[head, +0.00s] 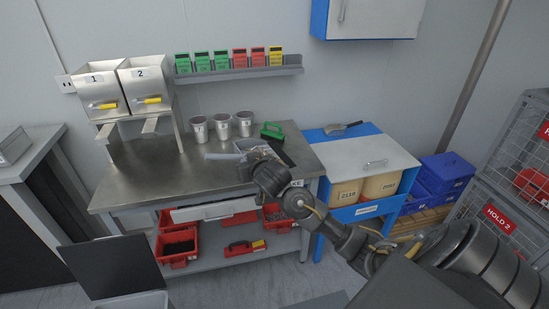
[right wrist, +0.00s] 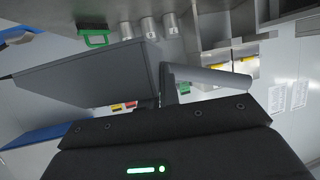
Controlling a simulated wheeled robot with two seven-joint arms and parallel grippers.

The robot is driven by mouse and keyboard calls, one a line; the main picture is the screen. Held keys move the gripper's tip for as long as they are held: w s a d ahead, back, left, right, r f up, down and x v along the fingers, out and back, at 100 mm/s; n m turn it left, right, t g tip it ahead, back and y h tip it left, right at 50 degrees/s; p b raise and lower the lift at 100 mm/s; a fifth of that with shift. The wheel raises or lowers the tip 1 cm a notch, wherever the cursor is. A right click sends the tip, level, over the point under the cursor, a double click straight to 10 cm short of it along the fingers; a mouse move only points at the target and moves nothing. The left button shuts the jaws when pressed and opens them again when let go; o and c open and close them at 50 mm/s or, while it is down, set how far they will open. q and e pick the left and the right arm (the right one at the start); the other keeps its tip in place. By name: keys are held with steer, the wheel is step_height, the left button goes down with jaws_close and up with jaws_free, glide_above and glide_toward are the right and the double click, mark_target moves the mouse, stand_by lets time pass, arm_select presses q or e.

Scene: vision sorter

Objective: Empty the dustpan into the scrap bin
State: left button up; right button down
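The dustpan has a dark grey flat pan (right wrist: 85,78) and a light grey round handle (right wrist: 215,79), both large in the right wrist view. In the head view its handle (head: 224,156) points left over the steel bench. My right gripper (head: 257,152) is at the bench's right part and appears shut on the dustpan by its handle; the fingers are partly hidden. I cannot tell whether the pan touches the bench, or what it holds. No bin is clearly marked as scrap; a container with a raised dark lid (head: 111,266) stands at lower left. My left gripper is out of view.
A green hand brush (head: 271,130) and three metal cups (head: 222,125) stand behind the dustpan. Two hoppers (head: 121,88) are at the bench's left. Red bins (head: 178,247) sit underneath. A blue cabinet (head: 362,148) is to the right. The bench's front left is clear.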

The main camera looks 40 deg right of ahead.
steer(key=s+a+r+n+y, duration=0.1)
steer(key=s+a+r, duration=0.2)
steer(key=a+r, duration=0.3)
steer(key=s+a+r+n+y, duration=0.1)
steer(key=s+a+r+y, duration=0.1)
steer(key=a+r, duration=0.4)
steer(key=s+a, duration=0.1)
steer(key=a, duration=0.2)
steer(key=shift+s+a+r+n+t, duration=0.25)
steer(key=shift+s+r+n+t, duration=0.05)
steer(key=shift+r, duration=0.05)
